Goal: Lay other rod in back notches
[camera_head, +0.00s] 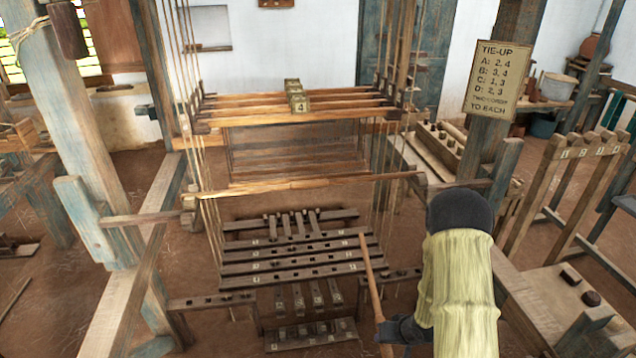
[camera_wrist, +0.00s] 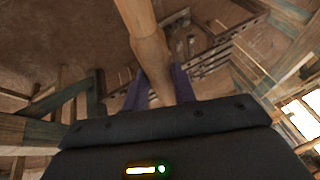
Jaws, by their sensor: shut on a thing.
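My gripper (camera_head: 384,334) is shut on a slim brown wooden rod (camera_head: 371,278). The rod stands steeply tilted in the head view, its upper end beside the right end of the dark slatted treadle frame. In the wrist view the rod (camera_wrist: 143,35) runs up and away from between the two fingers (camera_wrist: 158,88). Another pale wooden rod (camera_head: 300,184) lies level across the loom, with an end near the right post. I cannot make out which notches are the back ones.
Shafts with numbered tags (camera_head: 299,103) hang on cords above. Slatted dark bars (camera_head: 300,256) and treadles (camera_head: 318,293) lie low in the middle. A left post (camera_head: 72,130), a tie-up sign (camera_head: 492,80) and a numbered rack (camera_head: 570,185) stand around. Bare floor shows at left.

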